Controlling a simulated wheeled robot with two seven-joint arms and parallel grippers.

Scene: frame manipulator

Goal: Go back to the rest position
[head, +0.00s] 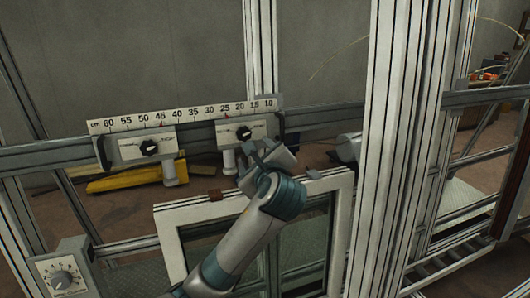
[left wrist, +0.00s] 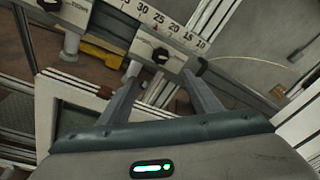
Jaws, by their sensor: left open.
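My left gripper (head: 264,150) is in front of the lower part of the right slider block (head: 246,134) in the head view. In the left wrist view the two fingers of my left gripper (left wrist: 162,78) are spread apart, with nothing held between them. Beyond the fingertips is the same slider block with its black knob (left wrist: 160,55). Whether the fingers touch the block cannot be told. My right gripper is not in view.
A numbered scale (head: 185,114) runs along the frame's crossbar, with a left slider block (head: 134,152) on it. A white-framed window panel (head: 166,240) stands below. A thick upright post (head: 392,120) stands to the right. A dial box (head: 62,278) is at lower left.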

